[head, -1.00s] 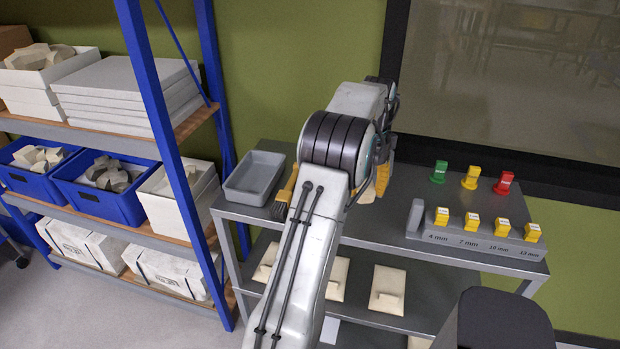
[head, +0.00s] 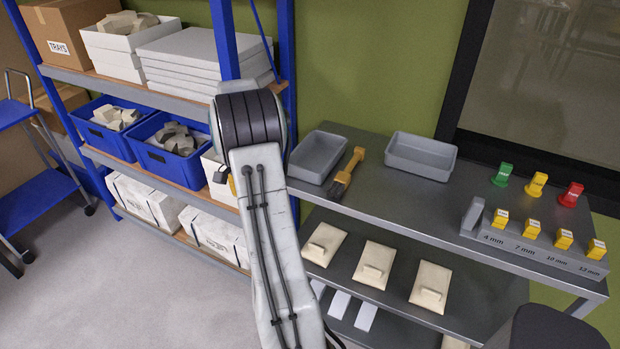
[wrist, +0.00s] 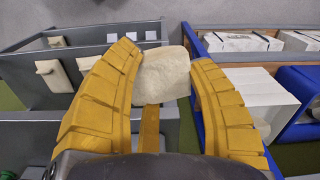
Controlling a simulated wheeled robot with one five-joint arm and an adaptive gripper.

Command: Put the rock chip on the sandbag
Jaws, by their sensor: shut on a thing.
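My gripper (wrist: 164,58) has its two yellow fingers shut on the rock chip (wrist: 163,78), a pale cream block, in the wrist view. The chip is held up between the fingertips, with bench and shelf below. In the head view my arm hides the chip and nearly all of the gripper; only a bit of yellow finger shows beside the rack. I cannot pick out a sandbag for certain in either view.
The grey bench (head: 400,195) holds two grey trays (head: 318,157) (head: 421,156), a brush (head: 347,173) and a labelled block (head: 535,243) with yellow tags. Its lower shelf bears several cream slabs (head: 372,265). The blue-framed rack at left holds blue bins (head: 172,151) and white boxes.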

